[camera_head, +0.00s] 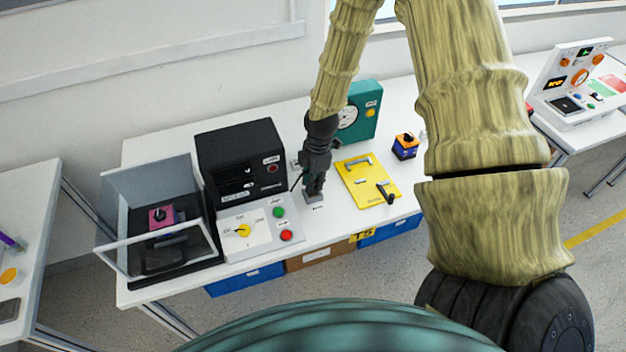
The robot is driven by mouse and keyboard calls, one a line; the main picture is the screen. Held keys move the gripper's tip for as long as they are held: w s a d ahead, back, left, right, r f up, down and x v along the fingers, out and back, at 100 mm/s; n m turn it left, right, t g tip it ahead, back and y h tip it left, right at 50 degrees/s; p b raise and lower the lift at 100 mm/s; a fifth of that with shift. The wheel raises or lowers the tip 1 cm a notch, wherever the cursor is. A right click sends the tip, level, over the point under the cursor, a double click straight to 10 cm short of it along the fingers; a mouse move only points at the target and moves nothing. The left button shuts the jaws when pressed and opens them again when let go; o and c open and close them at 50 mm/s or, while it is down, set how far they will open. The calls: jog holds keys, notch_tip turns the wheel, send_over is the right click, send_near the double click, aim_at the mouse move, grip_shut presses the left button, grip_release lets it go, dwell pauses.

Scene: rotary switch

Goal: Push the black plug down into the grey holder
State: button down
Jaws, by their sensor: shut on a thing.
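My gripper (315,186) points straight down at the middle of the white table. It is shut on the black plug, which is mostly hidden by the dark fingers and cannot be told apart from them at this size. The grey holder (314,198) is on the table directly below my fingertips, and its upper part is covered by the gripper. A thin dark cable shows just left of the fingers. I cannot tell how deep the plug sits in the holder.
Left of my gripper is a control panel (262,238) with a yellow knob and buttons, with a black machine (240,160) behind it. A yellow board (362,172) with handles lies close on the right. A teal gauge box (366,105) stands behind. The white table (330,225) is bare in front.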

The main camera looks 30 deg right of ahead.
jog(key=shift+f+b, duration=0.35)
jog(key=shift+f, duration=0.55)
jog(key=c, duration=1.3)
grip_release()
jog(key=shift+r, duration=0.1)
notch_tip(320, 180, up, 12)
jog(key=d, duration=0.1)
jog(key=shift+s, duration=0.15)
jog(key=shift+s+f, duration=0.1)
jog(key=shift+f, duration=0.1)
